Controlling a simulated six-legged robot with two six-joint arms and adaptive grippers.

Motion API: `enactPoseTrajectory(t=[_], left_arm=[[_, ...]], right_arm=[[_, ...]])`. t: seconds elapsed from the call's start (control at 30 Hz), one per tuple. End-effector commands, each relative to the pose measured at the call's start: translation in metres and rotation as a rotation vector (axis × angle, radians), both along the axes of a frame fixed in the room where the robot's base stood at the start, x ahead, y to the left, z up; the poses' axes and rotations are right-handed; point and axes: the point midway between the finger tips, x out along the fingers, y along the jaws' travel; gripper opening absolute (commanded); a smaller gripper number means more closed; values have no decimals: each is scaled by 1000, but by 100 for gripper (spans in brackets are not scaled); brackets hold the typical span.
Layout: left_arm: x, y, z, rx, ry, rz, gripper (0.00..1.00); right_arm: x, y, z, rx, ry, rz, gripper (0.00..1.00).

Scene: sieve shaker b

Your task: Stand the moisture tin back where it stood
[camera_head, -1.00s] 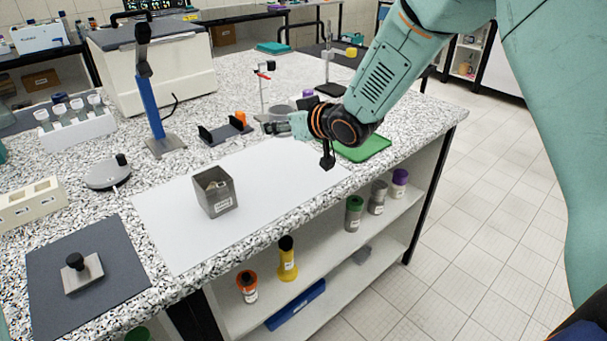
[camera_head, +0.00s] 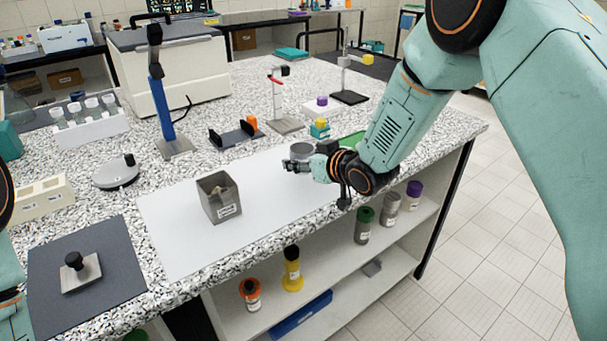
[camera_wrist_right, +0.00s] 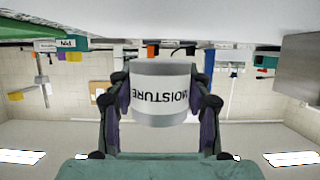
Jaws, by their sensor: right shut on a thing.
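The moisture tin (camera_head: 300,150) is a small grey metal can with a white MOISTURE label. My right gripper (camera_head: 297,164) is shut on it, above the back right part of the white sheet (camera_head: 180,245). In the right wrist view, which is upside down, the tin (camera_wrist_right: 162,93) sits between the two dark fingers (camera_wrist_right: 163,105), and its label reads inverted, so it looks upright. I cannot tell whether its base touches the surface. My left gripper is not in view.
An open grey square container (camera_head: 219,197) stands on the sheet to the left. Behind are a black holder with an orange block (camera_head: 236,134), a clamp stand (camera_head: 285,125) and a teal-and-yellow block (camera_head: 320,128). A green mat (camera_head: 350,140) lies partly behind my arm.

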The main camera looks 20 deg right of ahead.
Motion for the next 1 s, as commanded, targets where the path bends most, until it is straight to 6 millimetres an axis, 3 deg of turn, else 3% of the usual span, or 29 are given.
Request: enactPoseTrajectory(t=[0.27,0.63,0.67,0.9,1.0], left_arm=[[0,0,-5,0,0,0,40],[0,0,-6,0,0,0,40],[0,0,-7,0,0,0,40],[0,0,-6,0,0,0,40],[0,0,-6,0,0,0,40]], right_arm=[[0,-2,-35,-1,2,0,29],[0,-4,-39,0,1,-1,29],[0,-4,-39,0,1,-1,51],[0,-3,-38,1,1,0,71],[0,-3,-38,1,1,0,72]])
